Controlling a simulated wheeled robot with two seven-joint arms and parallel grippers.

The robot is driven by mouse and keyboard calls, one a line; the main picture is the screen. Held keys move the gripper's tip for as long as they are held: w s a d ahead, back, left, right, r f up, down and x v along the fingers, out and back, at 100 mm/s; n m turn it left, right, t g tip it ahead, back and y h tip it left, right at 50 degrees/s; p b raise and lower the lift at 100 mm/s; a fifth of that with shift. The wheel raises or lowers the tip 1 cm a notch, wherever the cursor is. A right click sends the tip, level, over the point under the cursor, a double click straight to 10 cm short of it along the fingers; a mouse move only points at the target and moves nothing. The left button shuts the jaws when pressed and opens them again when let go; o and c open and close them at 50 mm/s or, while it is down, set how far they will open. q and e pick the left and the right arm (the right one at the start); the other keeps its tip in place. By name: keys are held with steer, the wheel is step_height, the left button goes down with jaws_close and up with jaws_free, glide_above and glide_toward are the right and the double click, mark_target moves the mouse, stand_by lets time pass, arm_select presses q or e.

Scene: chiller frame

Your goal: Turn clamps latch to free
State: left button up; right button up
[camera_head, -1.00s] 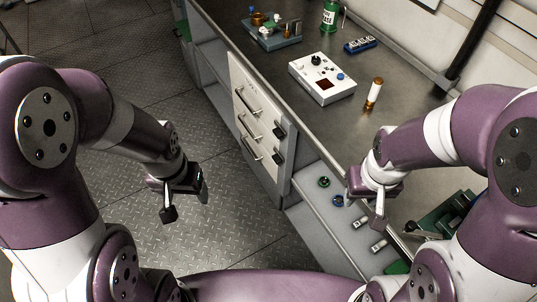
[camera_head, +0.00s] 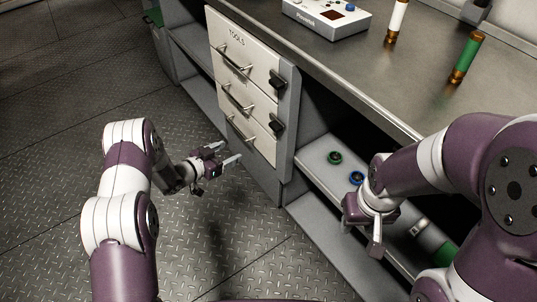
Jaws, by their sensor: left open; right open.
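A drawer cabinet (camera_head: 222,38) marked "TOOLS" stands under the counter, with several pale drawer fronts and bar handles. Two black latches sit on its right edge, an upper one (camera_head: 277,80) and a lower one (camera_head: 276,125). I cannot read which position either latch is in, or which one is the clamps latch. My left gripper (camera_head: 231,151) is open and empty, pointing at the lower drawers, left of and below the lower latch; I cannot tell whether it touches the front. My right gripper (camera_head: 361,238) is open and empty, over the low shelf, right of the cabinet.
The low shelf (camera_head: 318,160) holds a green ring (camera_head: 334,158), a blue ring (camera_head: 356,178) and partly hidden items. On the counter (camera_head: 365,72) are a white control box (camera_head: 327,20), a white cylinder (camera_head: 397,18) and a green cylinder (camera_head: 466,58). The floor left of the cabinet is clear.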

mark_target(272, 127)
arm_select(q)
steer(key=s+d+r+m+h, duration=0.1)
steer(key=d+r+m+h, duration=0.1)
steer(key=d+r+h, duration=0.25)
steer(key=b+x, duration=0.2)
steer(key=x, duration=0.8)
steer(key=shift+w+a, duration=0.1)
steer(key=shift+w, duration=0.05)
steer(key=shift+w+d+r, duration=0.1)
steer(key=shift+w+d, duration=0.25)
steer(key=shift+d, duration=0.1)
steer(key=c, duration=1.1)
